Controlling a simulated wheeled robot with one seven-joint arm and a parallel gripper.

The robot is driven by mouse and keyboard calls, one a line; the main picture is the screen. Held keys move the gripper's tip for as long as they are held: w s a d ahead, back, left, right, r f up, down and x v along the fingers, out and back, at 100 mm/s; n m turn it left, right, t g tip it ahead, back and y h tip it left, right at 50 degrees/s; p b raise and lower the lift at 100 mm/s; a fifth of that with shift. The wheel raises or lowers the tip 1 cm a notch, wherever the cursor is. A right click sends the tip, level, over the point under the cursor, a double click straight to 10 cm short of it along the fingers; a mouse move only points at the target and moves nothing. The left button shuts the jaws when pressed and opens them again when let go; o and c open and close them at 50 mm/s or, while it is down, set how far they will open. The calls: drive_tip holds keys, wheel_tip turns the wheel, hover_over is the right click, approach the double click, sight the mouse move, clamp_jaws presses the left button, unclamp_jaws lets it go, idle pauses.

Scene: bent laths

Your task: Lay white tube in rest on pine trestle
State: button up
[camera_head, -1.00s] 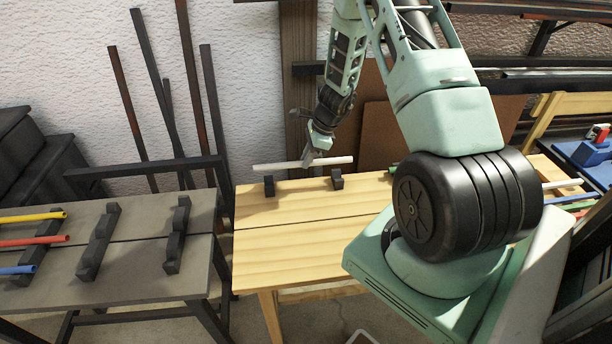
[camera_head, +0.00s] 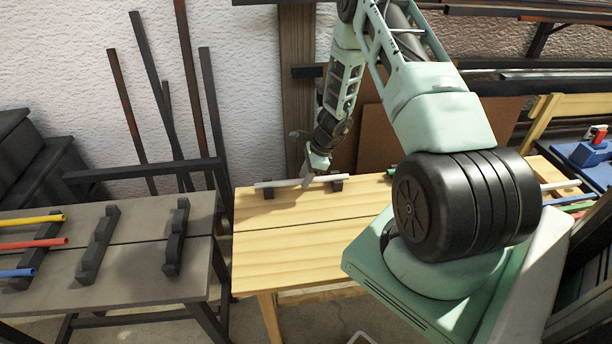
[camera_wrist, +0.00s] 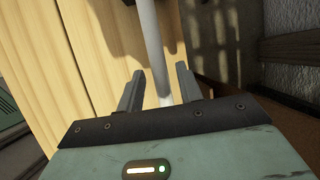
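The white tube (camera_head: 275,184) lies level across the two black rest blocks, the left one (camera_head: 267,192) and the right one (camera_head: 337,186), near the back edge of the pine trestle (camera_head: 290,225). It appears to sit in the blocks, though the notches are too small to see clearly. My gripper (camera_head: 306,183) points down at the tube's middle. In the wrist view, my gripper's fingers (camera_wrist: 158,85) stand apart on both sides of the tube (camera_wrist: 150,35), with a gap visible on each side.
A grey trestle (camera_head: 140,270) on the left carries black notched blocks (camera_head: 98,243) and yellow (camera_head: 35,219), red (camera_head: 35,243) and blue (camera_head: 18,272) tubes. Dark laths (camera_head: 215,120) lean on the wall behind. The pine trestle's front is clear.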

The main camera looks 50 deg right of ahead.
drive_tip(key=b+v, duration=0.1)
drive_tip(key=v, duration=1.1)
drive_tip(key=a+r+n+g, duration=0.1)
drive_tip(key=a+r+n, duration=0.35)
drive_tip(key=a, duration=0.45)
drive_tip(key=s+a+r+n+g, duration=0.1)
drive_tip(key=a+r+n, duration=0.3)
drive_tip(key=a, duration=0.5)
drive_tip(key=a+r+n+g, duration=0.1)
drive_tip(key=a+r+n, duration=0.2)
drive_tip(key=a+n, duration=0.45)
drive_tip(key=s+a+r+n+h, duration=0.1)
drive_tip(key=s+a+r+n, duration=0.2)
drive_tip(key=s+a+n, duration=0.4)
drive_tip(key=s+a+r+n+h, duration=0.2)
drive_tip(key=s+a+r+n, duration=0.2)
drive_tip(key=s+a+n, duration=0.4)
drive_tip(key=s+n, duration=0.2)
drive_tip(key=s, duration=0.5)
drive_tip(key=shift+a, duration=0.35)
